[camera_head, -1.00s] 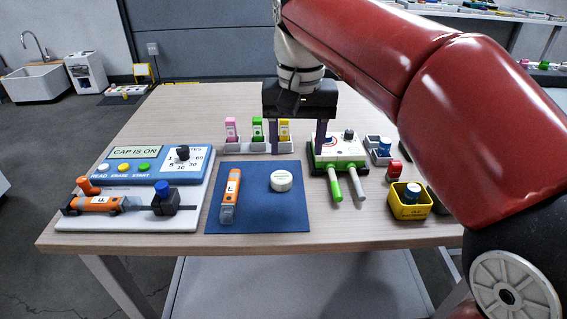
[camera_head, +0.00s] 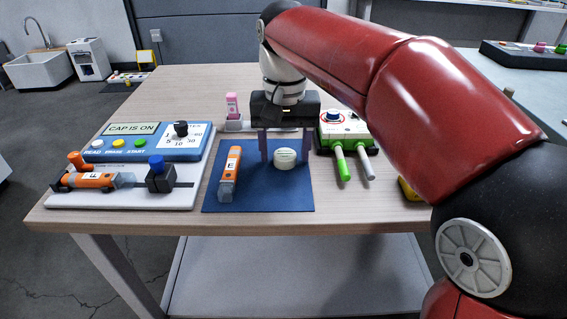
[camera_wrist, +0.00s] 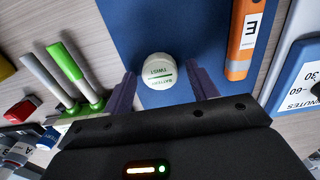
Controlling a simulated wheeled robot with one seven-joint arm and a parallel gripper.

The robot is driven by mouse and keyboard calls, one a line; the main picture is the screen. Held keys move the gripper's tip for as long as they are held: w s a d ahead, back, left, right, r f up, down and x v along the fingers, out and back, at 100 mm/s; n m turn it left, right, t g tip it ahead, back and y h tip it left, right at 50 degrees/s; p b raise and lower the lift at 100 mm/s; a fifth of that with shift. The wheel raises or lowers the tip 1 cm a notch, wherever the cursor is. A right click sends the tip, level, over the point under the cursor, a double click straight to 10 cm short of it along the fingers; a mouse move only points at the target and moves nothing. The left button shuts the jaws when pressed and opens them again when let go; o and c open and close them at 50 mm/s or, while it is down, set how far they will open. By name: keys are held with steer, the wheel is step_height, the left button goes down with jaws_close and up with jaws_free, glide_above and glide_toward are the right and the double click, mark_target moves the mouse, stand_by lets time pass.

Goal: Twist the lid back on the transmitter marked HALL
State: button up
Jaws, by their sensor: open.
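A white round cap (camera_head: 285,159) lies flat on the blue mat (camera_head: 258,195). In the wrist view the cap (camera_wrist: 159,70) shows a slot line and text reading BATTERY TWIST. I cannot tell whether a body sits under it. My gripper (camera_head: 285,152) points down over the mat, its two purple fingers apart, one on each side of the cap, with gaps visible in the wrist view. An orange stick marked E (camera_head: 231,172) lies left of the cap. Another orange stick marked F (camera_head: 90,181) lies on the white board. I see no label reading HALL.
A blue console (camera_head: 150,142) reads CAP IS ON, behind a black block with a blue knob (camera_head: 157,172). A pink stick (camera_head: 232,105) stands in a rack behind the mat. A white-and-green box with two rods (camera_head: 342,131) stands right of the gripper.

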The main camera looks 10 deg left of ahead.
mark_target(285, 154)
steer(key=shift+f, duration=0.15)
stand_by(0.8)
steer(key=shift+p, duration=0.3)
steer(key=c, duration=0.7)
steer(key=shift+r+p, duration=1.95)
steer(key=shift+r, duration=0.6)
